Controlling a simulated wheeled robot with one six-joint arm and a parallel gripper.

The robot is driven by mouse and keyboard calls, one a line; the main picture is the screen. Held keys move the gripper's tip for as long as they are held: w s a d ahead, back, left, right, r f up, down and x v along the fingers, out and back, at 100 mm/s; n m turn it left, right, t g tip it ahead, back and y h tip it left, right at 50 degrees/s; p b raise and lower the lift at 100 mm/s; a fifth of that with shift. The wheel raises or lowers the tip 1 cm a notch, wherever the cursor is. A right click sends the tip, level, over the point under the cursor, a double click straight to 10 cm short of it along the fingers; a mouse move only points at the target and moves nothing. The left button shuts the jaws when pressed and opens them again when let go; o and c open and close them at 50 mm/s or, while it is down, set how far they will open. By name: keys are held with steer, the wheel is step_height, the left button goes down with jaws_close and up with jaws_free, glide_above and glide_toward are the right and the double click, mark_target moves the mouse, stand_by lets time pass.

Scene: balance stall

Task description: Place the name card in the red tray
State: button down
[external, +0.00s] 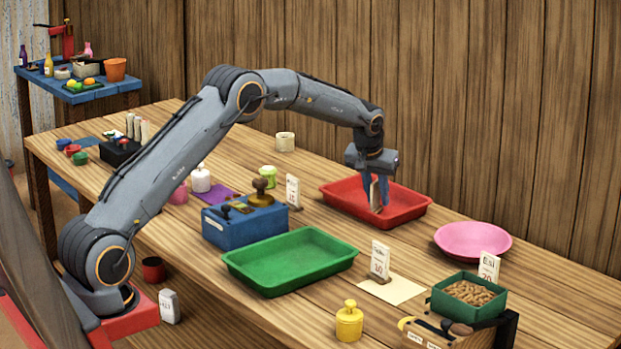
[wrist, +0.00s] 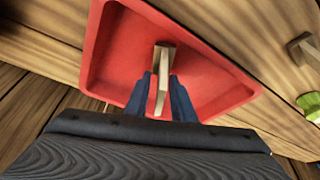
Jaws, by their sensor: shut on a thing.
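The red tray (external: 408,212) lies on the table toward the back wall, right of the middle. It fills much of the wrist view (wrist: 118,50). In the external view the card is mostly hidden by the fingers. I cannot tell whether it touches the tray floor.
A pink plate (external: 473,239) lies right of the tray. A card stand (external: 293,191) and a blue box (external: 245,224) stand to its left. A green tray (external: 290,260) and another card stand (external: 380,260) are nearer the front. Bare table lies between these.

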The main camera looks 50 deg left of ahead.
steer(key=shift+f, duration=0.15)
steer(key=c, duration=1.5)
jaws_free()
steer(key=shift+r, duration=0.45)
steer(key=b+v, duration=0.1)
steer(key=v, duration=1)
steer(key=shift+s+d+r, duration=0.1)
steer(key=shift+s, duration=0.2)
